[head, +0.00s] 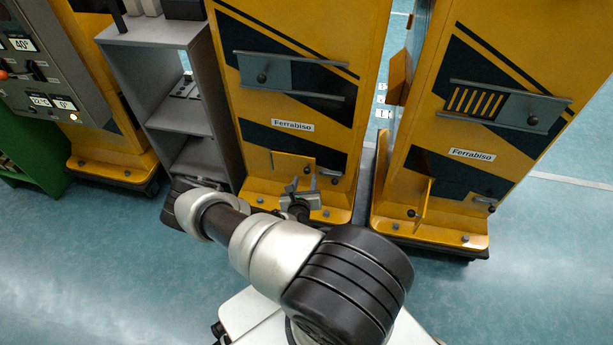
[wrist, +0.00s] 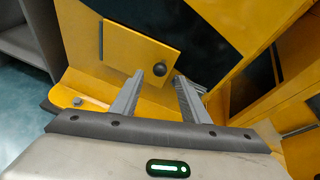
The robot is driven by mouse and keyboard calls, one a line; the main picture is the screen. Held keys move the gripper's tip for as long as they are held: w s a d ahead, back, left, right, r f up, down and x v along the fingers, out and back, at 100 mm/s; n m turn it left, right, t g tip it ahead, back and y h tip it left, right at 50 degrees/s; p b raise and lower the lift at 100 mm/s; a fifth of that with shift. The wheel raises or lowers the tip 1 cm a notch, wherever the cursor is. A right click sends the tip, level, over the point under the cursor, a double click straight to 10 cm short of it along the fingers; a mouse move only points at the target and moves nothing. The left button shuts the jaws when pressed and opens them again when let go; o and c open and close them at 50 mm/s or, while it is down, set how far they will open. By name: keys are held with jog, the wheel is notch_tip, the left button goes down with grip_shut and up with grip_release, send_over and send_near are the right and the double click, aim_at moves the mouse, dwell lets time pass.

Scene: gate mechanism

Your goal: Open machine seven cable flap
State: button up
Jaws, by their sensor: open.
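A yellow cable flap (head: 288,164) is low on the front of the left Ferrabiso machine (head: 290,108). I see no number on the machine. In the wrist view the flap (wrist: 126,45) looks flat against the front, with a dark round knob (wrist: 160,68) near its lower right corner. My gripper (head: 301,186) is in front of the flap's lower edge, fingers apart and empty. In the wrist view my gripper's (wrist: 158,76) fingertips appear on either side of the knob, just below it. I cannot tell whether they touch the flap.
A second Ferrabiso machine (head: 472,110) stands at right, its small flap (head: 423,205) sticking outward. A grey shelf (head: 165,92) stands close on the left, and a control panel (head: 40,75) beyond it. The teal floor in front is clear.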

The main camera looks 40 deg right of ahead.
aim_at(306, 172)
jog(key=b+x, duration=0.1)
jog(key=x, duration=0.4)
jog(key=shift+s+f, duration=0.1)
jog(key=shift+w+d+f+b, duration=0.15)
jog(key=shift+w+d+b, duration=0.3)
jog(key=shift+w, duration=0.1)
grip_shut()
